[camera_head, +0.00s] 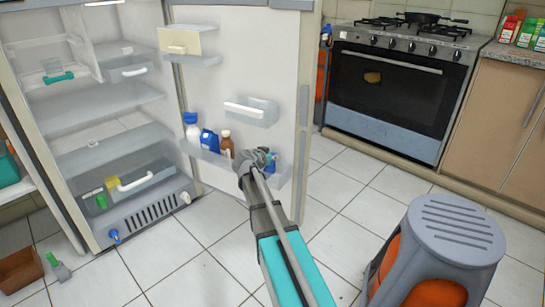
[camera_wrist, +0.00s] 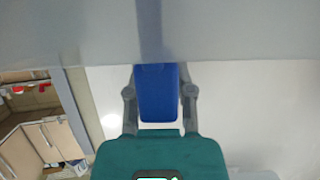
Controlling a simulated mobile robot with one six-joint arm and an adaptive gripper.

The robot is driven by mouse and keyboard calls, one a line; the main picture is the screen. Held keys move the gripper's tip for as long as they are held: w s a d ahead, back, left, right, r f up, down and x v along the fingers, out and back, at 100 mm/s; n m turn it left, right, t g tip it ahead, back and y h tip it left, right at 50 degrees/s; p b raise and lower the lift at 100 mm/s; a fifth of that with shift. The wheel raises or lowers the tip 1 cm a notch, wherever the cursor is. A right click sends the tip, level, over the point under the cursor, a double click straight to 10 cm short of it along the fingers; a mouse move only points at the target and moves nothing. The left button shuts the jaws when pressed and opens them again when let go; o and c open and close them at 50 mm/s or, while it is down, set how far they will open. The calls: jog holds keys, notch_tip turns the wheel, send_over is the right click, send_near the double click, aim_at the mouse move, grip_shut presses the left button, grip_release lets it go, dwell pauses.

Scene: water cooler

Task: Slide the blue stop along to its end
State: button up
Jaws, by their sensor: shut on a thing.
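The blue stop (camera_wrist: 157,92) is between my gripper's two fingers in the wrist view, just under a pale grey bar across the top. My gripper (camera_head: 257,158) is shut on it, at the lower door rack (camera_head: 280,178) of the open fridge door (camera_head: 245,60). In the head view my gripper and arm hide most of the stop; some blue shows beside the fingers.
A white bottle, a blue carton (camera_head: 209,140) and a brown bottle (camera_head: 227,143) stand in the rack left of my gripper. The oven (camera_head: 385,90) is behind. Tiled floor lies clear between them.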

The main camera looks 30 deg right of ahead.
aim_at(250, 146)
grip_shut()
jog(key=w+a, duration=0.2)
jog(key=w, duration=0.1)
jog(key=w+a, duration=0.2)
jog(key=w, duration=0.2)
jog(key=w+a, duration=0.2)
jog(key=w, duration=0.1)
jog(key=shift+w+a, duration=0.25)
jog(key=shift+a, duration=0.15)
jog(key=o, duration=0.9)
grip_release()
jog(key=shift+s, duration=0.15)
